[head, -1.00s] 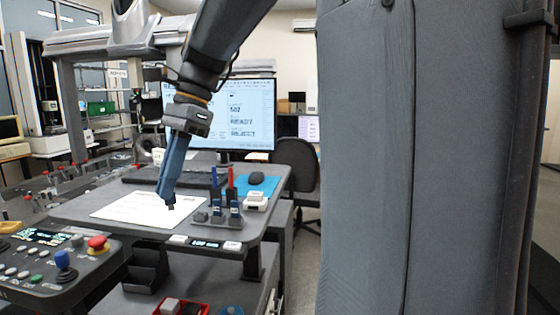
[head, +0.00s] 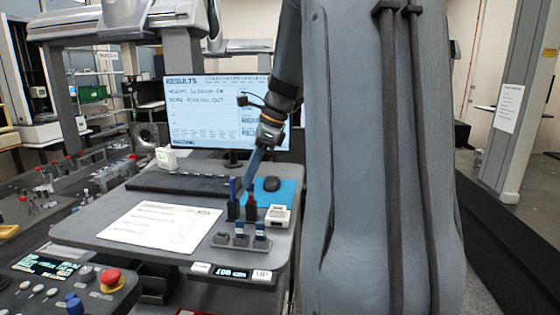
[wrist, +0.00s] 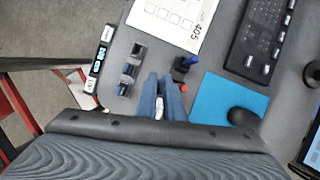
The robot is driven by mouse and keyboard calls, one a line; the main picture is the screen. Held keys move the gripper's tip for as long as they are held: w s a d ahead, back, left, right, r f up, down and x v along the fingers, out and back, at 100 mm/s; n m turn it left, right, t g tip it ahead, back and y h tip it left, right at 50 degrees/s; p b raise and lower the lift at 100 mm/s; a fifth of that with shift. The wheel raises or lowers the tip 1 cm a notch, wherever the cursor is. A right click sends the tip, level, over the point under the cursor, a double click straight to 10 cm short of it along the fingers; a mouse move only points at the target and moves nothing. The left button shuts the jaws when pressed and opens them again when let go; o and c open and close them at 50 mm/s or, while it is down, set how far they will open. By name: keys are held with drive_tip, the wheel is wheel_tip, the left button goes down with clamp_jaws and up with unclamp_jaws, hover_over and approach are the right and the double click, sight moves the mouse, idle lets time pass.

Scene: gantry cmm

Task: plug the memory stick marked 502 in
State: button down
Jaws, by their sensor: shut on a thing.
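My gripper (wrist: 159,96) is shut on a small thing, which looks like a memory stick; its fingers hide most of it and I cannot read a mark. In the head view my gripper (head: 251,176) points down behind the pen cups, and its tips are hidden. A white box with dark slots on top (head: 277,216) stands on the desk right of the cups. A grey rack (head: 240,242) at the front holds two dark sticks with pale labels, the left one (head: 241,229) and the right one (head: 260,230). Its left slot looks empty. The labels are unreadable.
A blue pen (head: 232,187) and a red pen (head: 250,194) stand upright in dark cups close to my gripper. A paper sheet (head: 160,228), keyboard (head: 190,184), blue mat (head: 287,190) and mouse (head: 271,184) lie on the desk. The monitor (head: 215,105) stands behind.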

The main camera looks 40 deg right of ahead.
drive_tip(key=shift+s+d+f+m+t+h+b, duration=0.15)
drive_tip(key=shift+s+d+f+m+b, duration=0.25)
drive_tip(key=shift+d+f, duration=0.65)
drive_tip(key=shift+s+d+f+m+t+h+b, duration=0.15)
drive_tip(key=shift+s+d+f+m+b, duration=0.35)
drive_tip(key=shift+d, duration=1)
drive_tip(key=shift+s+d+f+m+h+b, duration=0.2)
drive_tip(key=shift+d+f+m+b, duration=0.1)
drive_tip(key=shift+d+f, duration=0.8)
drive_tip(key=shift+d+r+p, duration=0.15)
drive_tip(key=shift+r+p, duration=0.05)
drive_tip(key=shift+p, duration=0.3)
drive_tip(key=shift+f+b, duration=0.55)
drive_tip(key=shift+f, duration=0.9)
drive_tip(key=c, duration=1.8)
unclamp_jaws()
